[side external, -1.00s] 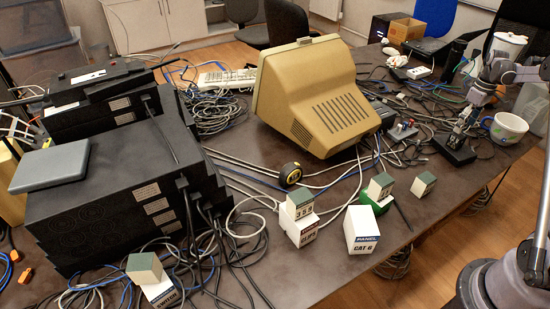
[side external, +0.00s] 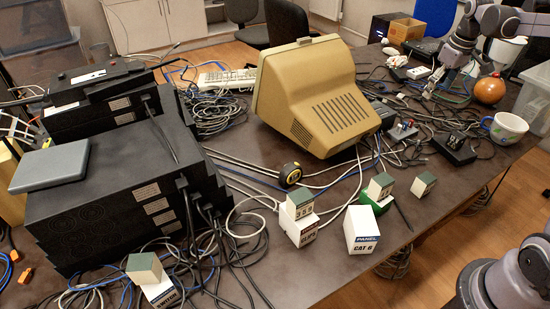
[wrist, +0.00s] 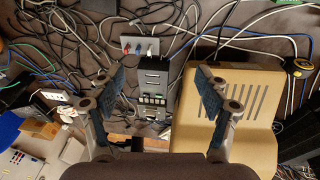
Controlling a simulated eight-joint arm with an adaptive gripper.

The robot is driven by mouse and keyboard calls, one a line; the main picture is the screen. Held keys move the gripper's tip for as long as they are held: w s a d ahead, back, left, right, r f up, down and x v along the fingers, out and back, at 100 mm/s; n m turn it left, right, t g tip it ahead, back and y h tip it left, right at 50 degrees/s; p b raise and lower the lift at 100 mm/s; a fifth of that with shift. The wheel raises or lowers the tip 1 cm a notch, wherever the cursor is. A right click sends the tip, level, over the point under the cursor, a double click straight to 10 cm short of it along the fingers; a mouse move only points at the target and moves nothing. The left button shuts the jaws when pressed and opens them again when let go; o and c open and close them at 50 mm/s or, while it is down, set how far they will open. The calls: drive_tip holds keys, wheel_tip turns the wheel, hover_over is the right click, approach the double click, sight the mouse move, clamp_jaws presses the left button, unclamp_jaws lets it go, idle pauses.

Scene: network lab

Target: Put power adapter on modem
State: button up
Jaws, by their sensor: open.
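My gripper (side external: 436,88) is open and empty above the cables at the back right of the table; its spread fingers also show in the wrist view (wrist: 160,92). A small black box (side external: 455,150) lies on the table, left of the mug, apart from my gripper. A dark uneven shape shows on its top, too small to make out. I cannot tell for sure which thing is the modem and which the power adapter. In the wrist view, a dark device with buttons (wrist: 153,82) lies below and between the fingers.
A beige monitor (side external: 315,100) stands mid-table. Loose cables cover much of the table. Label blocks, including a white one (side external: 362,232), stand at the front. A clear bin (side external: 535,95) is at the right.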

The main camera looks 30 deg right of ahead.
drive_tip(key=s+a+r+t, duration=0.1)
drive_tip(key=s+a, duration=0.1)
drive_tip(key=a, duration=0.7)
drive_tip(key=s+a+r+t, duration=0.2)
drive_tip(key=a, duration=0.7)
drive_tip(key=s+a+f+t+y, duration=0.1)
drive_tip(key=s+a+f+t, duration=0.1)
drive_tip(key=s+a+f, duration=0.3)
drive_tip(key=s+a, duration=0.4)
drive_tip(key=a, duration=0.3)
drive_tip(key=shift+a+f, duration=0.2)
